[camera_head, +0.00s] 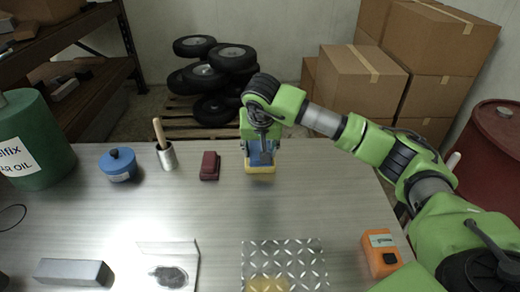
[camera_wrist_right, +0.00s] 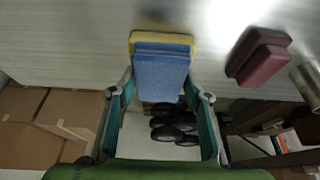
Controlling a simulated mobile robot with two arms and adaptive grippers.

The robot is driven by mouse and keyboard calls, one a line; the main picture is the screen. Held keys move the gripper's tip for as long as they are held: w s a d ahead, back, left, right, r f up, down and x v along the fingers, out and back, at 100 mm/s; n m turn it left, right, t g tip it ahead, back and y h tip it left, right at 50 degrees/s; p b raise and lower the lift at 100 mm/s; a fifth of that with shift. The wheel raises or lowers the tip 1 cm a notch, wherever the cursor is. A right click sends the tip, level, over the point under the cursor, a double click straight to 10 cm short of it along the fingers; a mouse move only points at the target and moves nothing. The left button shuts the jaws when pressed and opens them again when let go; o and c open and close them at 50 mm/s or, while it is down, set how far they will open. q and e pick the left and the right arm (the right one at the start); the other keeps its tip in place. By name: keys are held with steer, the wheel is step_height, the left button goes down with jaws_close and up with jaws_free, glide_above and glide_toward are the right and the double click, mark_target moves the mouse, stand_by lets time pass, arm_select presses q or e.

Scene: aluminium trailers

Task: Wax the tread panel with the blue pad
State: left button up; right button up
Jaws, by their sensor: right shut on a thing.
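The blue pad (camera_head: 262,160) has a yellow underside layer and is at the back middle of the metal bench. My right gripper (camera_head: 260,143) is shut on it from above. In the right wrist view, the blue pad (camera_wrist_right: 162,75) sits between the two fingers of my right gripper (camera_wrist_right: 160,98). I cannot tell whether its yellow face touches the bench. The tread panel (camera_head: 300,258), a diamond-pattern metal plate, lies at the front middle, cut off by the lower picture edge. A yellowish patch (camera_head: 268,284) shows on it. My left gripper is not in view.
A dark red block (camera_head: 209,166) stands left of the pad, with a brush in a metal cup (camera_head: 167,156) and a blue-lidded tin (camera_head: 118,165) beyond. A stained plate (camera_head: 170,257), grey bar (camera_head: 72,272) and orange box (camera_head: 381,254) lie forward. The bench middle is clear.

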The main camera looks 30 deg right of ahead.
mark_target(260, 150)
steer(key=shift+f+b, duration=0.4)
steer(key=shift+f, duration=0.1)
stand_by(1.3)
steer(key=shift+r+p, duration=2.2)
steer(key=shift+r, duration=1.35)
